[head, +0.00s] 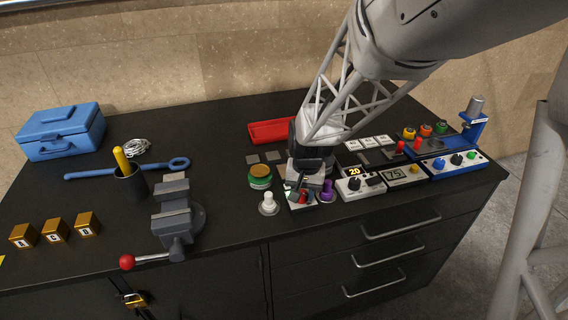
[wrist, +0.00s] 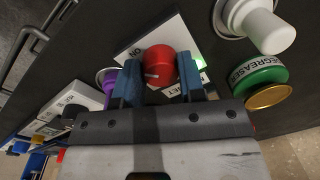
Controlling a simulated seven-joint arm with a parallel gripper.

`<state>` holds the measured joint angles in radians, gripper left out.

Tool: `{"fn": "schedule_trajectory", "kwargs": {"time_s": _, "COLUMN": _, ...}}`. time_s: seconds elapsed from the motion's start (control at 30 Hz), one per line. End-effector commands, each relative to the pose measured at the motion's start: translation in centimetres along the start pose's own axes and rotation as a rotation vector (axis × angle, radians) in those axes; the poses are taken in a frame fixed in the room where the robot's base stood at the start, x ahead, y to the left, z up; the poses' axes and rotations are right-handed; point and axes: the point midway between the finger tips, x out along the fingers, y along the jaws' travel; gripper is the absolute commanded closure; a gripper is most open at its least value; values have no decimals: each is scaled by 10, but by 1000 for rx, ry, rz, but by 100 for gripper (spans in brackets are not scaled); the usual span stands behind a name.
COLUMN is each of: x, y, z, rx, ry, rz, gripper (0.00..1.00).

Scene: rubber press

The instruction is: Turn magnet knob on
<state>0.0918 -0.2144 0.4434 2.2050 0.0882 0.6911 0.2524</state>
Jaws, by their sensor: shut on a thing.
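The magnet knob (wrist: 160,62) is a round red knob on a white panel (wrist: 176,36) in the wrist view. The letters ON show on the panel at its left, and part of a word ending in NET shows below it. A green glow shows on the panel beside the right finger. My gripper (wrist: 163,84) has its blue fingers on both sides of the knob and is shut on it. A short pale mark on the knob points left, towards the ON side. In the head view my gripper (head: 301,193) is over the panel and hides most of it.
A white plunger (head: 268,203) and green degreaser jar (head: 260,176) stand left of my gripper, a purple knob (head: 327,191) close at its right. Display boxes (head: 361,187) stand further right. A vise (head: 178,215) with a red-tipped handle is at left. A red tray (head: 270,131) lies behind.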

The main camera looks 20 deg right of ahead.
Motion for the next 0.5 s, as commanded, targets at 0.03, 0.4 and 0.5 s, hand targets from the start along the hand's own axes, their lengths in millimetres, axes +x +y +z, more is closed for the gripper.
{"fn": "schedule_trajectory", "kwargs": {"time_s": 0.03, "x": -1, "y": 0, "z": -1, "rx": 26, "ry": 4, "rz": -1, "gripper": 87}}
{"fn": "schedule_trajectory", "kwargs": {"time_s": 0.4, "x": -1, "y": -1, "z": -1, "rx": 132, "ry": 10, "rz": -1, "gripper": 87}}
{"fn": "schedule_trajectory", "kwargs": {"time_s": 0.5, "x": -1, "y": -1, "z": -1, "rx": 135, "ry": 10, "rz": -1, "gripper": 87}}
